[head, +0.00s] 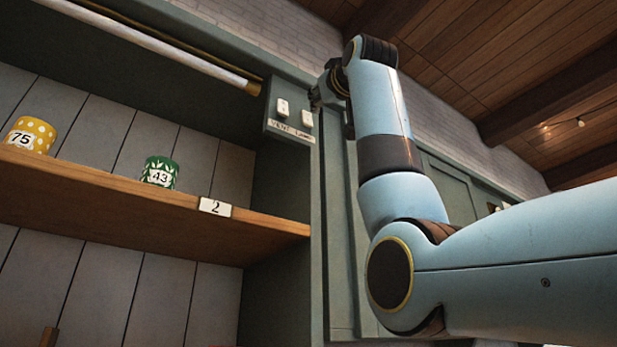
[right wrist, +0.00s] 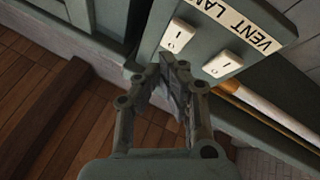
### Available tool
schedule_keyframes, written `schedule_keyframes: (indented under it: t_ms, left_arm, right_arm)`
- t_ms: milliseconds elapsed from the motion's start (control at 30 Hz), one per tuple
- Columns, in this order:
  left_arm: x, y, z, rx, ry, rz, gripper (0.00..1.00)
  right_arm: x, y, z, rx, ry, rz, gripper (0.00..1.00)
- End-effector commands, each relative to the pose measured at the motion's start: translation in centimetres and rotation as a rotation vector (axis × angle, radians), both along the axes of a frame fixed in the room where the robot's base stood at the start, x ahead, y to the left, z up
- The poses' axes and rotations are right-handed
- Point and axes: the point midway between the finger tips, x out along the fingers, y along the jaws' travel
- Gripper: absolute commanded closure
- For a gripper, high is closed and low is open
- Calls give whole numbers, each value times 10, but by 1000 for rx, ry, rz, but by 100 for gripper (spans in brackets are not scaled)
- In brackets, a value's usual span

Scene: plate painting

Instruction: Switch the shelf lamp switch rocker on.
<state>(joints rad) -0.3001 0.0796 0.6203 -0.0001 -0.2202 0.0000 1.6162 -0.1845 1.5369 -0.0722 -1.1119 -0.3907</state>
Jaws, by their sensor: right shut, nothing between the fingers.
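A green switch panel on the shelf's right upright carries two white rockers above a label strip (head: 291,130) reading VENT and LAMP. The lamp rocker (head: 307,119) is the right one in the head view; in the right wrist view it is the upper left one (right wrist: 179,36). The vent rocker (head: 282,107) sits beside it, also visible in the right wrist view (right wrist: 222,64). I cannot tell which way either is tipped. My right gripper (head: 316,98) is shut and empty, its fingertips (right wrist: 174,62) close to the rockers; contact is unclear. My left gripper is out of view.
A long pale tube (head: 150,42) runs under the shelf top. A yellow dotted pot 75 (head: 31,135) and a green pot 43 (head: 160,172) stand on the wooden shelf (head: 100,185), tagged 2 (head: 215,207). The shelf upright's edge is close to my right gripper.

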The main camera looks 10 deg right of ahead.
Motion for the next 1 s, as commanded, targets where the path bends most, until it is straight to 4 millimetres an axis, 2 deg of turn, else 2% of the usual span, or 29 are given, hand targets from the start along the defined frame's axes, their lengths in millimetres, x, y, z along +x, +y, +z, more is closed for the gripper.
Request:
schedule_keyframes:
  t_ms: [233, 1000]
  left_arm:
    - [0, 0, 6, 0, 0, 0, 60]
    - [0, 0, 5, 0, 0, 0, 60]
  right_arm:
    - [13, 5, -2, 0, 1, 0, 100]
    - [13, 5, -2, 0, -1, 0, 100]
